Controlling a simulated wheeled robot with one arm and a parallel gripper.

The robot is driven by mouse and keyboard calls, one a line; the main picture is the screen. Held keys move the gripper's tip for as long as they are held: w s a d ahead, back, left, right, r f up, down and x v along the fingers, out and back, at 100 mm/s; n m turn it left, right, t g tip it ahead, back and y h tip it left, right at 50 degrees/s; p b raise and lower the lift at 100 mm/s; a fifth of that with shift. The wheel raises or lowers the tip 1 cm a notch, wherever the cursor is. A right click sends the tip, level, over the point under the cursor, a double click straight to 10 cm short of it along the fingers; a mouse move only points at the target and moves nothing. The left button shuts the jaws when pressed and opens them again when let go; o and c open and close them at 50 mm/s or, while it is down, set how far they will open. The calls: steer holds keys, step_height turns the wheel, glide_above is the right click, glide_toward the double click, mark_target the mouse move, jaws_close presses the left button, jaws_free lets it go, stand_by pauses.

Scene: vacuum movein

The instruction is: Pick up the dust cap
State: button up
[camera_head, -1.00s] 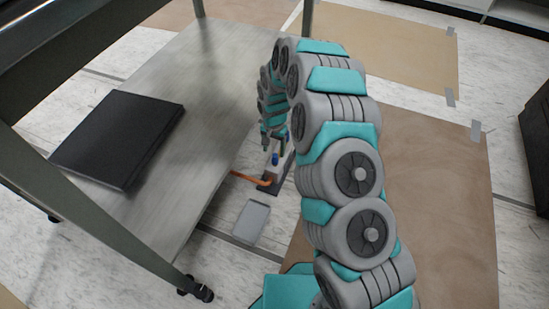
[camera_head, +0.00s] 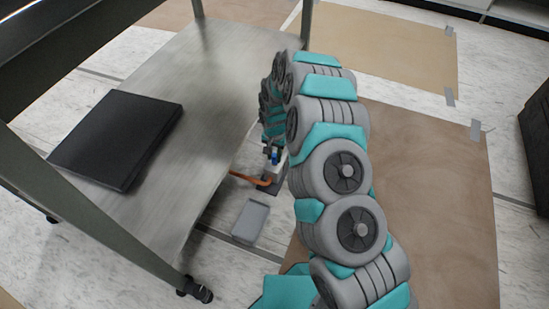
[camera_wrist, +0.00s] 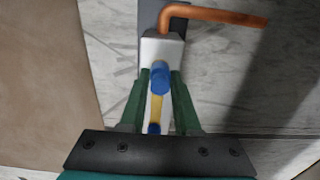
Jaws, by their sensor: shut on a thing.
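The dust cap (camera_wrist: 160,84) appears to be the blue piece at the near end of a white block (camera_wrist: 162,47) in the wrist view. My gripper (camera_wrist: 161,74) has its two green fingers on either side of this cap, shut on it. A yellow part and a second blue piece (camera_wrist: 153,128) show behind it, between the fingers. In the head view the blue cap (camera_head: 275,158) is small and partly covered by my gripper (camera_head: 273,151). I cannot tell whether the cap is clear of the white block.
A wheeled table (camera_head: 205,90) with a black flat case (camera_head: 118,138) stands left. Brown sheets (camera_head: 440,190) cover the floor on the right.

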jaws_close()
